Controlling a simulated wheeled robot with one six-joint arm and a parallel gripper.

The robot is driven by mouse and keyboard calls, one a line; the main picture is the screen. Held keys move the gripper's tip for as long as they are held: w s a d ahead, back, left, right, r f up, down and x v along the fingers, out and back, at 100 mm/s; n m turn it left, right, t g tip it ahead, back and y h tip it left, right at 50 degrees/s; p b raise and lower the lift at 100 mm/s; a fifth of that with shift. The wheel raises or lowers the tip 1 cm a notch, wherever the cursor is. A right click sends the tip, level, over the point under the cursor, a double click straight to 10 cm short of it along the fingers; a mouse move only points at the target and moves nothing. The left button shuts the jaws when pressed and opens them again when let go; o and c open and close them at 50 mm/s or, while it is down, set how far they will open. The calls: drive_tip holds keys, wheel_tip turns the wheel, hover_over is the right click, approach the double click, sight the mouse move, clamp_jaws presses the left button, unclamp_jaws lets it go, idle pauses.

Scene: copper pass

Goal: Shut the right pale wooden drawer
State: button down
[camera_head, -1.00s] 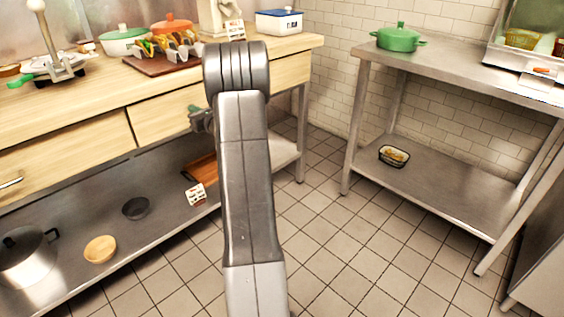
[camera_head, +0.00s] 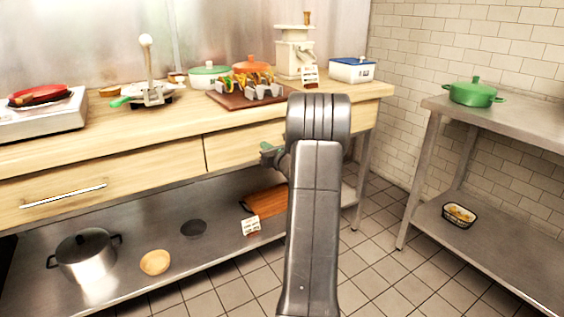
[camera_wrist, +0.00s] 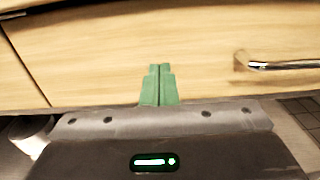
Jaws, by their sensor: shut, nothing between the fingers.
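The right pale wooden drawer (camera_head: 235,146) is under the counter top, to the right of a dark vertical gap. Its face looks about level with the left drawer (camera_head: 130,176), though my arm hides its right part. In the wrist view the drawer front (camera_wrist: 205,50) fills the upper picture, with its metal bar handle (camera_wrist: 285,65) at the right. My gripper (camera_wrist: 161,70) has green fingers closed together and empty, in front of the drawer face left of the handle. Whether the tips touch the wood I cannot tell. In the head view my gripper (camera_head: 268,150) is partly hidden by my arm.
On the counter (camera_head: 60,150) stand a taco board (camera_head: 225,99), pots, a press and a white box (camera_head: 352,70). The lower shelf holds a steel pot (camera_head: 86,258) and bowls. A steel table (camera_head: 520,118) stands right, with open tiled floor between.

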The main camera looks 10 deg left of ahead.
drive_tip(key=p+v, duration=0.1)
drive_tip(key=v, duration=1)
drive_tip(key=shift+f, duration=0.15)
drive_tip(key=x, duration=1.3)
drive_tip(key=shift+w+a, duration=0.15)
drive_tip(key=shift+w, duration=0.1)
drive_tip(key=shift+w+a, duration=0.1)
drive_tip(key=shift+w, duration=0.05)
